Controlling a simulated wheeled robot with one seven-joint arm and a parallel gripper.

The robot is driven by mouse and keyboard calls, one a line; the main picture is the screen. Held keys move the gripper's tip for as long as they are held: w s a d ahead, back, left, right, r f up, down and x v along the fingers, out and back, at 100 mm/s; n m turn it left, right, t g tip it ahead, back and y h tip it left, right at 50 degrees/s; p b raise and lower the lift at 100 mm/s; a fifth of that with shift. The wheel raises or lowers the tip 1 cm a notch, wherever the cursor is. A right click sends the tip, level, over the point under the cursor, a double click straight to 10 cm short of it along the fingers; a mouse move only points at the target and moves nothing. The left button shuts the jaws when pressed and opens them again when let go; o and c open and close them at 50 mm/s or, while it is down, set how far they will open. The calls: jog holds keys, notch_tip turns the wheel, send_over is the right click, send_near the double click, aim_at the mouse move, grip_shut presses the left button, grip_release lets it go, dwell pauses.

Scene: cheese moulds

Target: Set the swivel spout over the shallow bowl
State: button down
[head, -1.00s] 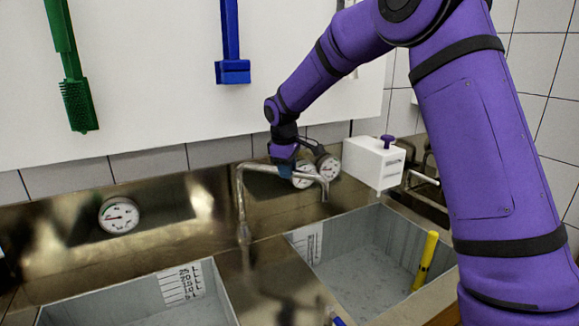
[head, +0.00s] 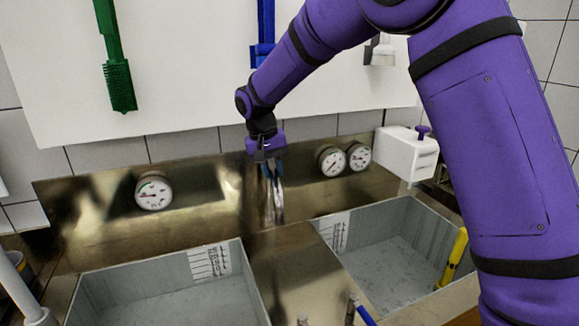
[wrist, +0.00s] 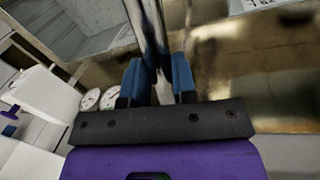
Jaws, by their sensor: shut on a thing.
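My gripper (head: 268,165) is shut on the metal swivel spout (head: 275,205) near the back panel. In the wrist view the blue fingers (wrist: 160,80) stand on either side of the shiny spout (wrist: 151,28). The spout points toward the head camera, above the metal divider between the two bowls. The left bowl (head: 120,284) and the right bowl (head: 376,226) are grey, with a printed scale on the back wall of each. I cannot tell clearly which is shallower. The spout's base is partly hidden behind my gripper.
Dial gauges (head: 153,191) are on the back panel, with two more (head: 331,160) to the right. A white box (head: 408,155) with a purple knob stands at the right. A yellow stick (head: 454,256) leans in the right bowl. Green (head: 119,85) and blue brushes hang above.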

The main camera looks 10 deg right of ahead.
jog(key=w+a+m+g, duration=0.1)
jog(key=w+a+m, duration=0.3)
jog(key=a+m, duration=0.3)
jog(key=shift+a+m, duration=0.3)
jog(key=shift+a, duration=1.2)
jog(key=c, duration=0.9)
grip_release()
jog(key=shift+c, duration=0.2)
jog(key=shift+r, duration=0.1)
jog(key=s+d+r, duration=0.2)
jog(key=s, duration=0.5)
jog(key=s+d+r, duration=0.2)
jog(key=s, duration=0.6)
jog(key=shift+s+d+r, duration=0.2)
jog(key=shift+d+r, duration=0.1)
jog(key=shift+r, duration=0.1)
